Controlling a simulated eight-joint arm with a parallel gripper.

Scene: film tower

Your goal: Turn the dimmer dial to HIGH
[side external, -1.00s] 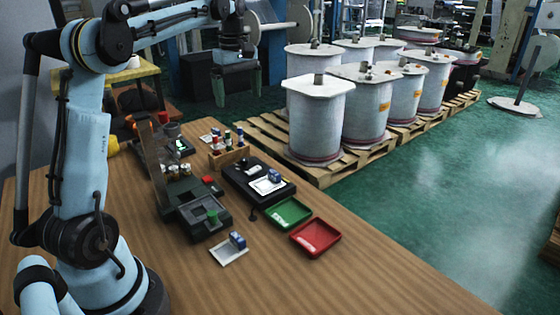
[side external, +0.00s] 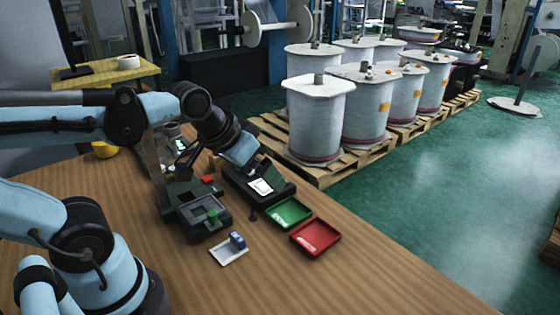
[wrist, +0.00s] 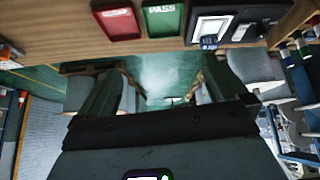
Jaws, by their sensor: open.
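A black box with a lit white panel (side external: 260,187) stands mid-table; the box also shows at the top of the wrist view (wrist: 226,18). My gripper (side external: 270,178) is over the box, partly hidden by my wrist. In the wrist view my gripper (wrist: 163,85) has its fingers wide apart, with only floor and blurred background between them.
A green tray (side external: 288,212) and a red tray (side external: 316,237) lie right of the box. A white tray with a blue item (side external: 229,249) lies in front. The right front table is clear.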

